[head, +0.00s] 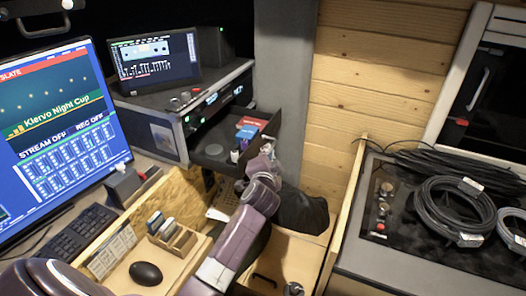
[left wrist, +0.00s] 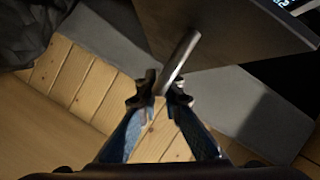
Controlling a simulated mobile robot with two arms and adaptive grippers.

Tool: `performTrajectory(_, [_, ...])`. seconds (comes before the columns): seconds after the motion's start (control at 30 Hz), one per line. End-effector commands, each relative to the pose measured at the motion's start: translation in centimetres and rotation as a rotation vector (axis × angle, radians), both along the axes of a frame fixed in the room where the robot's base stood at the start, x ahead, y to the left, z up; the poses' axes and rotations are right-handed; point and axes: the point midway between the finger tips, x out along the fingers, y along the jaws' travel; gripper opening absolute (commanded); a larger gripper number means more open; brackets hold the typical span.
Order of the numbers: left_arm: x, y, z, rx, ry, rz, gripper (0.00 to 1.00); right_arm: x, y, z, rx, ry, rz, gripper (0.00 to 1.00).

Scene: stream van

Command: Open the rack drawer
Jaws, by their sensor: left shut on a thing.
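The rack drawer (head: 210,138) stands pulled out from the dark equipment rack (head: 163,108), with its inside showing in the head view. My left gripper (head: 268,148) is at the drawer's front. In the left wrist view my left gripper (left wrist: 160,92) is shut on the metal bar handle (left wrist: 181,60), which sticks out from the dark drawer front (left wrist: 225,28). In the head view the handle is mostly hidden by the gripper. My right gripper is not in view.
Small red and blue boxes (head: 247,130) lie in the drawer. A monitor (head: 50,130), keyboard (head: 70,232) and mouse (head: 146,273) are on the left. Coiled black cables (head: 452,210) lie on the right counter. A black bag (head: 302,208) sits below the drawer.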

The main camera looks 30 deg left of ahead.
Motion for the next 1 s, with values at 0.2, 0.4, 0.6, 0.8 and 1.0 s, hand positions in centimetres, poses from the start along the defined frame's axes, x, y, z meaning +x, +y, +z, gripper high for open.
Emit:
performTrajectory(0.2, [0.0, -0.1, -0.1, -0.001, 0.002, 0.0, 0.0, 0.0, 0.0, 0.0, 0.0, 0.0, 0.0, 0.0])
performTrajectory(0.4, [0.0, 0.0, -0.1, -0.001, 0.002, 0.0, 0.21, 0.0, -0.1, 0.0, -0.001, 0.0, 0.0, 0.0])
performTrajectory(0.6, [0.0, 0.0, -0.1, -0.001, 0.001, 0.0, 0.24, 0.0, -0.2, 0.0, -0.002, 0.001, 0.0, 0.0])
performTrajectory(0.8, [-0.3, -0.2, 0.0, 0.0, 0.001, -0.001, 0.24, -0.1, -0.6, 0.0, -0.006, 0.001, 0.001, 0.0])
performTrajectory(1.0, [-2.5, -1.3, 0.5, -0.002, 0.001, -0.001, 0.24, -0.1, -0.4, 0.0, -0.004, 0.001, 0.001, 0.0])
